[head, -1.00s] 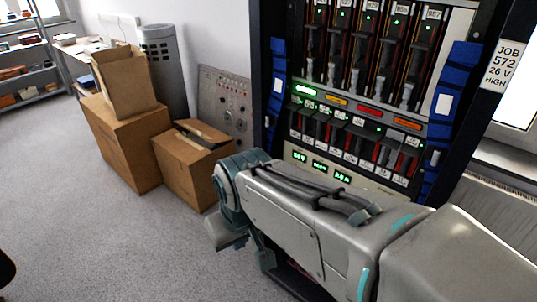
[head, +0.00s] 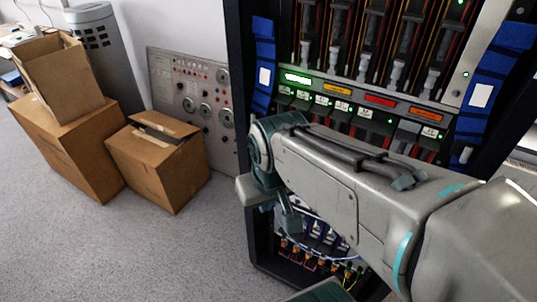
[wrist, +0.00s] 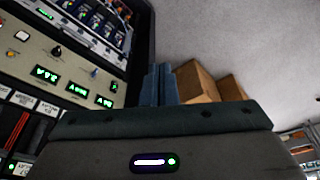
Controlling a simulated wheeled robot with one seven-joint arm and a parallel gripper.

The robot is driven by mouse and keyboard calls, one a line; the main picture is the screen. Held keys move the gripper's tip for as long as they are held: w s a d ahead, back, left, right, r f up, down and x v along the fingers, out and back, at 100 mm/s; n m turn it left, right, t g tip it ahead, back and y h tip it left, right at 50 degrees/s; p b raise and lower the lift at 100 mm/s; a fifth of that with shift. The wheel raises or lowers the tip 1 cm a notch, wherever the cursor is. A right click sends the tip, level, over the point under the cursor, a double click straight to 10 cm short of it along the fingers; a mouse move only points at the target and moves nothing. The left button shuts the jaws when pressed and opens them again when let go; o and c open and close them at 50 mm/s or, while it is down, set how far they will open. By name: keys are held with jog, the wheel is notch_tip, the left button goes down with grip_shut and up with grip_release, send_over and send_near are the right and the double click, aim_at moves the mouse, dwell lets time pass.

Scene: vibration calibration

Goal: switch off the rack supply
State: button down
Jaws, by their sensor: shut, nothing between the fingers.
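The rack (head: 240,130) is a tall black cabinet with several rows of modules, right of centre in the head view. Its cream supply panel (wrist: 75,68) is at the left of the wrist view, with three green displays, a dark knob (wrist: 57,50), a small orange control (wrist: 93,73) and a pale square button (wrist: 22,36). In the head view my arm hides this panel. My gripper (wrist: 160,72) is shut and empty, its two blue-grey fingers side by side, apart from the panel in the picture. In the head view it points down before the rack's lower part.
Cardboard boxes (head: 158,165) stand on the carpet left of the rack. A grey panel with dials (head: 195,100) leans on the wall behind them. A grey cylinder (head: 98,45) stands farther back. The carpet at front left is clear.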

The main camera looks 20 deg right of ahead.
jog(key=w+d+f+n+g+h+b, duration=0.1)
jog(key=d+f+n+g+h+b, duration=0.1)
jog(key=d+f+n+h+b, duration=0.5)
jog(key=w+d+f+n+g+h+b, duration=0.1)
jog(key=d+f+n+g+h+b, duration=0.2)
jog(key=f, duration=0.7)
jog(key=w+a+f+n+t+h+b, duration=0.2)
jog(key=w+f+n+t+b, duration=0.2)
jog(key=w+n+t, duration=0.3)
jog(key=w+a+f+n+t+h+b, duration=0.3)
jog(key=w+f+n+t+b, duration=0.2)
jog(key=w+n+t, duration=0.2)
jog(key=shift+w+n, duration=0.7)
jog(key=shift+n, duration=0.1)
jog(key=x, duration=1.4)
jog(key=shift+r+b, duration=0.15)
jog(key=shift+b, duration=0.25)
